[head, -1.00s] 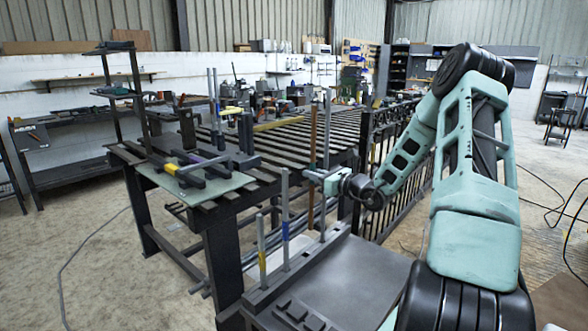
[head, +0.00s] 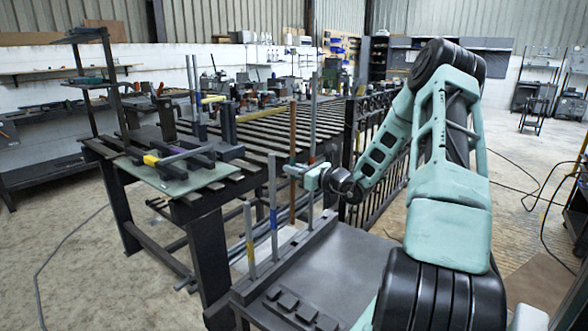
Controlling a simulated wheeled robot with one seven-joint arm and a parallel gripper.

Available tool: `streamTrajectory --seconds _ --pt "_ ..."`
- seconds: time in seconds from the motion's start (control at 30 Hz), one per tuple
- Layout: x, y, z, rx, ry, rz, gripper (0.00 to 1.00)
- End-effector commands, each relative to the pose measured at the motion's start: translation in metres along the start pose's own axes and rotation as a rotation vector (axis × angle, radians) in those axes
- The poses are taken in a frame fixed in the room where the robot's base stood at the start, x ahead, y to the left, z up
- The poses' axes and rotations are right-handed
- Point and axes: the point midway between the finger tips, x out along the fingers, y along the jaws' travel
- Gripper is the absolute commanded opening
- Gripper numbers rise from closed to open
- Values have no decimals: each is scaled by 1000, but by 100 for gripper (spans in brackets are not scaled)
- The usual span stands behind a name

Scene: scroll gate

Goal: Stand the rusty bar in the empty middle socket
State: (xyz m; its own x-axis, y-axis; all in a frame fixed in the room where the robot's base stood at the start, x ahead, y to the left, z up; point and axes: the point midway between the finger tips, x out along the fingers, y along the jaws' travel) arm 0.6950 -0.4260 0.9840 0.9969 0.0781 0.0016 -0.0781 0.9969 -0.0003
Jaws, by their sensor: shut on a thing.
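The rusty bar (head: 293,130) is a tall, thin brown bar standing upright in the head view. My gripper (head: 293,171) is shut on it around its middle. Its lower end shows slightly above and behind the dark socket rail (head: 262,272); I cannot tell how far apart they are. Grey bars with a yellow band (head: 250,232), a blue band (head: 273,195) and a red band (head: 312,125) stand upright in the rail. The rusty bar lies between the blue-banded and red-banded bars in the picture. The empty middle socket itself is too small to make out.
A dark slatted table (head: 205,207) stands behind the rail, with a green plate (head: 170,180) and bars lying on it. A dark tray surface (head: 330,260) lies right of the rail. A black scroll gate (head: 385,185) is behind my arm. Cables lie on the floor.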

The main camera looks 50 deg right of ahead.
Motion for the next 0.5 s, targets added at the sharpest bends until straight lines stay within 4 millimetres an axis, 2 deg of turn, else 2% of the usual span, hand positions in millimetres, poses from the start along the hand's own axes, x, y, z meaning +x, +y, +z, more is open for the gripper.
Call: streamTrajectory --seconds 0.5 --pt "0 0 -34 0 -3 0 0"
